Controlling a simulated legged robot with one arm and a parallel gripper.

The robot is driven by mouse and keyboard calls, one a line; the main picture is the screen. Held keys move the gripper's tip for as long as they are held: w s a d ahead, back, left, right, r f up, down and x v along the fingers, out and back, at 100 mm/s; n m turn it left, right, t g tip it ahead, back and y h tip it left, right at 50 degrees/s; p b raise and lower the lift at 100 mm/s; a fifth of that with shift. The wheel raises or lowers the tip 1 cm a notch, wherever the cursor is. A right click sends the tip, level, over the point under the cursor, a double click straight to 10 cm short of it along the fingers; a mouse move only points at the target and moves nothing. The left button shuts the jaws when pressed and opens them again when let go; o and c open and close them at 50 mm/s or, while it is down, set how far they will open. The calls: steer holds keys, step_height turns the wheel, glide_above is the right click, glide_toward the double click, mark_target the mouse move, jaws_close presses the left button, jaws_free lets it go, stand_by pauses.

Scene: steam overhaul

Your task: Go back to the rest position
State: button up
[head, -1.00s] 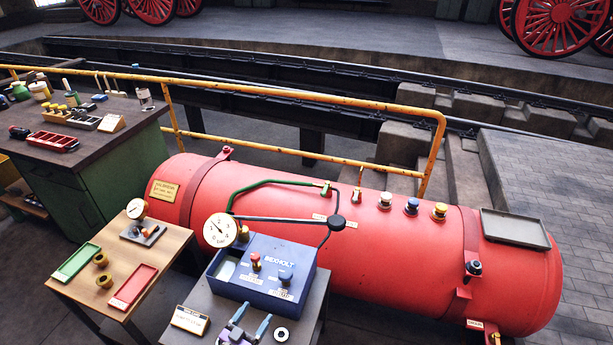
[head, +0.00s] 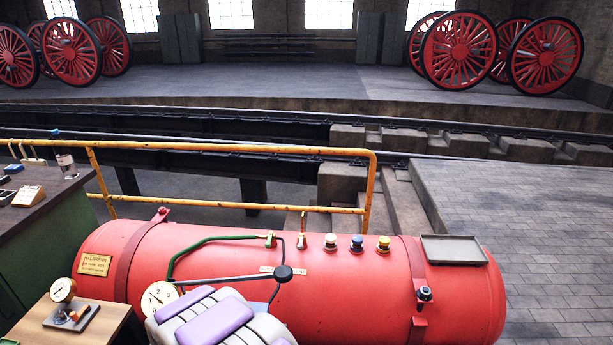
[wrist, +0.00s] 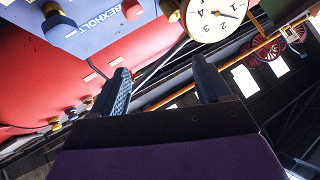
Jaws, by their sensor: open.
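My gripper (wrist: 161,86) shows in the wrist view with its two dark fingers wide apart and nothing between them. In the head view my white and purple arm rises at the bottom middle, in front of the red boiler (head: 330,262); the fingers cannot be made out there. The wrist view is tilted and shows the blue Bexholt box (wrist: 85,22) at the upper left and the pressure gauge (wrist: 212,18) at the top, beyond the fingers. In the head view the gauge (head: 158,296) is partly covered by my arm, and the blue box is hidden.
A wooden side table (head: 110,322) with a small dial (head: 63,289) stands at the lower left. A yellow railing (head: 230,148) runs behind the boiler. A grey tray (head: 453,249) sits on the boiler's right end. Paved floor (head: 540,240) is clear at the right.

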steer(key=s+d+r+n+g, duration=0.1)
steer(key=s+d+r+g, duration=0.15)
steer(key=d+r, duration=0.3)
steer(key=s+d+r+n+g+y, duration=0.1)
steer(key=s+d+r, duration=0.2)
steer(key=d+r, duration=0.3)
steer(key=s+d+r+n+g, duration=0.1)
steer(key=s+d+r+g, duration=0.2)
steer(key=d, duration=0.4)
steer(key=s+d+r+g+h, duration=0.2)
steer(key=s+d, duration=1.1)
steer(key=s, duration=0.1)
steer(key=s+d+r+m+g+h, duration=0.1)
steer(key=s+d+r+g+h, duration=0.1)
steer(key=s+d, duration=1.2)
steer(key=shift+s+r+g+h, duration=0.2)
steer(key=shift+s+g+h, duration=0.1)
steer(key=shift+s+g, duration=0.1)
